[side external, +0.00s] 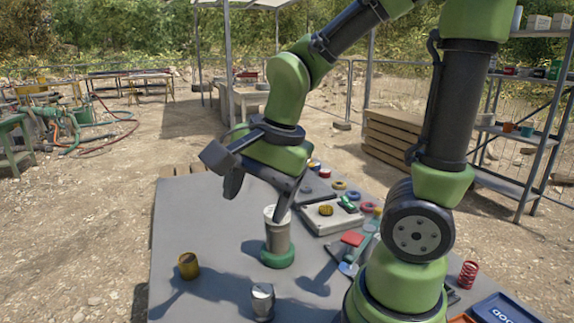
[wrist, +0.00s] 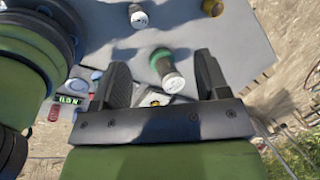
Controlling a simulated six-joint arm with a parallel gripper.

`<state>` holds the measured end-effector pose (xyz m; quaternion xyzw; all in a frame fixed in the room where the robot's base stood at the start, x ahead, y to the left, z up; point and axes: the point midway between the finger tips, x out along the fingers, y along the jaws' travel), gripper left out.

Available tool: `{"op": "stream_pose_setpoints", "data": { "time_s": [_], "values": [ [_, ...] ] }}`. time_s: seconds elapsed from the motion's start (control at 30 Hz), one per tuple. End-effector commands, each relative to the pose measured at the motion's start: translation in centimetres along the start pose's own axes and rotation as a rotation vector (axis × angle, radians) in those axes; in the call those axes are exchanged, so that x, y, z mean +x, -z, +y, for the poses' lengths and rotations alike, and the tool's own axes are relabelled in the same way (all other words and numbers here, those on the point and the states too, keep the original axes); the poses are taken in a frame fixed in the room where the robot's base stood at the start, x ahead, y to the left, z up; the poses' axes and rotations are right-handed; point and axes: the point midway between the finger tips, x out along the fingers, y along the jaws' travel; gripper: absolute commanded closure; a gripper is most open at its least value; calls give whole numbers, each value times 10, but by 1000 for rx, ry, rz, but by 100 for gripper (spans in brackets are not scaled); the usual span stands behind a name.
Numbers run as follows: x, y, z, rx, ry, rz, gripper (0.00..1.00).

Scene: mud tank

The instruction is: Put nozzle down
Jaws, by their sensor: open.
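A grey cylinder with a pale top (side external: 277,237), which looks like the nozzle, stands upright in a green ring (side external: 278,258) on the grey table. My gripper (side external: 256,206) is open and tilted just above it, with one finger close to its top in the side view. In the wrist view the cylinder (wrist: 171,74) and the green ring (wrist: 159,55) show between the two spread fingers (wrist: 161,62). I cannot tell whether a finger touches the cylinder.
A brass cylinder (side external: 188,266) and a silver cylinder (side external: 262,302) stand nearby on the table (side external: 185,215). A pale box (side external: 318,222) and several small coloured parts crowd the right side. The table's left part is mostly clear.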

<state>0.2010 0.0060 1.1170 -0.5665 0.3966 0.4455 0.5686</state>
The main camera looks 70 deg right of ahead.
Motion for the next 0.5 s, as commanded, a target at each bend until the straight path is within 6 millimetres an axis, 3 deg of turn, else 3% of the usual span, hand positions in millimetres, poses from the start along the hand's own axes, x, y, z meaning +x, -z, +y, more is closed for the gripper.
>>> {"op": "stream_pose_setpoints", "data": {
  "time_s": [0.1, 0.3, 0.5],
  "values": [
    [-34, -10, 7, -375, 131, -3, 32],
    [-70, -22, 24, -895, 292, 55, 32],
    [-82, -28, 34, -1128, 356, 105, 32]
  ]
}}
